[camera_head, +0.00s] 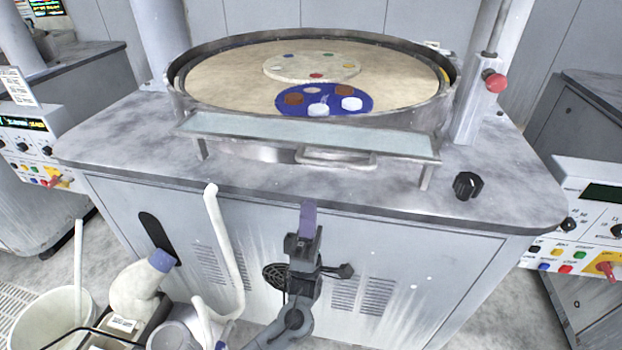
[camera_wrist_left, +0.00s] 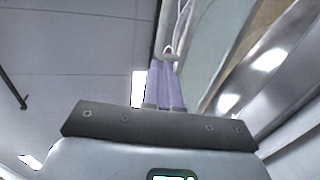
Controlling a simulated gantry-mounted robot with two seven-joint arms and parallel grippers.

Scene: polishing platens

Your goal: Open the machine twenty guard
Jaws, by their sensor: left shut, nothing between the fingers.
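The machine's guard (camera_head: 300,133) is a long pale translucent panel in a metal frame, standing across the front of the round platen bowl (camera_head: 200,100). A metal bar handle (camera_head: 345,161) sits on its lower front edge. My left gripper (camera_head: 307,205) has purple fingers, shut and empty. In the head view it shows below and a little left of the handle, apart from it. In the left wrist view the shut fingers (camera_wrist_left: 165,75) point up toward a pale loop that looks like the handle (camera_wrist_left: 172,56), beside the guard panel (camera_wrist_left: 205,35). My right gripper is not in view.
A black knob (camera_head: 467,186) stands on the worktop right of the guard, and a red knob (camera_head: 495,81) is on the column. A white hose (camera_head: 228,250), a bucket (camera_head: 50,318) and bottles are at the lower left. Neighbouring machines stand on both sides.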

